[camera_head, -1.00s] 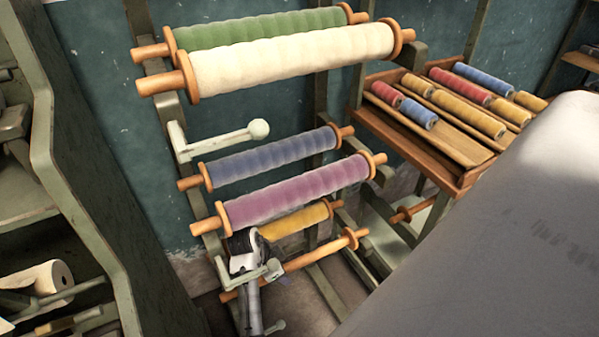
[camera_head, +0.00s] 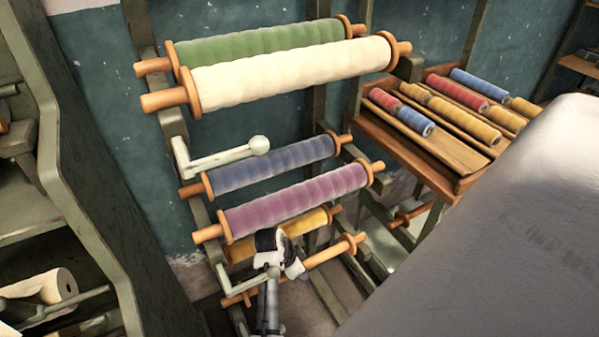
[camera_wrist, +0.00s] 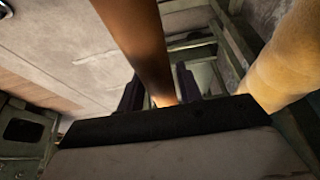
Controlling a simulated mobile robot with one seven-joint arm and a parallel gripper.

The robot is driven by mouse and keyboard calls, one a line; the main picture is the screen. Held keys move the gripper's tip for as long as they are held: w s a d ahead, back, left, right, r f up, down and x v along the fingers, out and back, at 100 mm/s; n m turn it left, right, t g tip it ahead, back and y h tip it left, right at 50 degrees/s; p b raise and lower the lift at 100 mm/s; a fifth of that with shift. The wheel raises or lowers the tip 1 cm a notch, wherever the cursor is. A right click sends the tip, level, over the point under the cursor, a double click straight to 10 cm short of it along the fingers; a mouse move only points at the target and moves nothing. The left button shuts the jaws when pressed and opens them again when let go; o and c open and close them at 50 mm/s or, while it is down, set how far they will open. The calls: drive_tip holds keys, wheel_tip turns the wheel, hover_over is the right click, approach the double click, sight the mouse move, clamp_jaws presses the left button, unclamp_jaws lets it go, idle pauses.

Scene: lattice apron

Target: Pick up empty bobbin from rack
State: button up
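The empty bobbin (camera_head: 330,254) is a bare orange wooden rod with end discs. It lies slanted on the lowest front level of the green rack (camera_head: 333,298), below the purple and yellow rolls. In the wrist view the bobbin (camera_wrist: 137,38) runs from the top edge down between two dark fingers. My gripper (camera_head: 292,263) is at the bobbin's middle-left part and hides some of it. In the wrist view the fingers of my gripper (camera_wrist: 160,88) stand apart on either side of the rod. I cannot tell whether they touch it.
A purple roll (camera_head: 295,202) and a yellow roll (camera_head: 285,232) lie close above my gripper. A pale crank handle (camera_head: 237,280) is just left of it. The yellow roll (camera_wrist: 287,60) fills the right of the wrist view. A spool tray (camera_head: 450,150) stands at the right.

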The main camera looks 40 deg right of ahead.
clamp_jaws()
